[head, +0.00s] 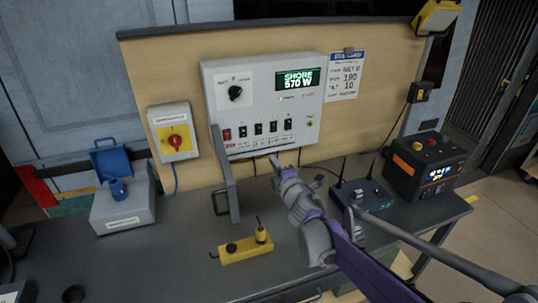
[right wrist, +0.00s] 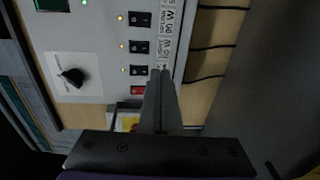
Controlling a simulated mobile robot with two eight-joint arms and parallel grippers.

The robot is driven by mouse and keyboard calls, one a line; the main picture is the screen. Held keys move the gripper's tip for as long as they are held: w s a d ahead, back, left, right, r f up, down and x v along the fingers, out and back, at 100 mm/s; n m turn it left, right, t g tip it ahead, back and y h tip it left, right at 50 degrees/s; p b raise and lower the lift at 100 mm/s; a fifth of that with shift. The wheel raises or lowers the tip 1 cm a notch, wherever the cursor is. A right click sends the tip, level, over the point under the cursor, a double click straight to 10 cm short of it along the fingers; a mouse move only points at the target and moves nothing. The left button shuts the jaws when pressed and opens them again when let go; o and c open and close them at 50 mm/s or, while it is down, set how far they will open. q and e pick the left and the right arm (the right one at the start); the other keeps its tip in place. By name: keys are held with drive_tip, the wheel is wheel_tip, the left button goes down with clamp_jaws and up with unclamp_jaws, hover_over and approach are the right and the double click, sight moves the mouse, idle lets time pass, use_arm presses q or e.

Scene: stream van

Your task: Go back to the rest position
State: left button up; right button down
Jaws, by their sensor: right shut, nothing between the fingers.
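My right gripper (head: 275,165) reaches in from the lower right and stands just in front of the lower edge of the grey control panel (head: 213,100). Its fingers are shut and empty; in the right wrist view the closed fingertips (right wrist: 160,74) point toward the row of black switches. The panel has a black rotary knob (head: 235,93), a green display (head: 298,79) reading SHORE 570 W, a red switch (head: 227,134) and several black switches. My left gripper is not in view.
On the dark bench (head: 160,260) stand a yellow handset-like box (head: 245,249), a grey box with open blue lid (head: 122,212), a router with antennas (head: 361,193) and an orange-black power unit (head: 425,165). A red switch on a yellow plate (head: 175,140) is on the board. My arm passes over the bench's right part.

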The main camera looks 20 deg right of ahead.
drive_tip(key=shift+s, duration=1.1)
drive_tip(key=shift+w, duration=0.1)
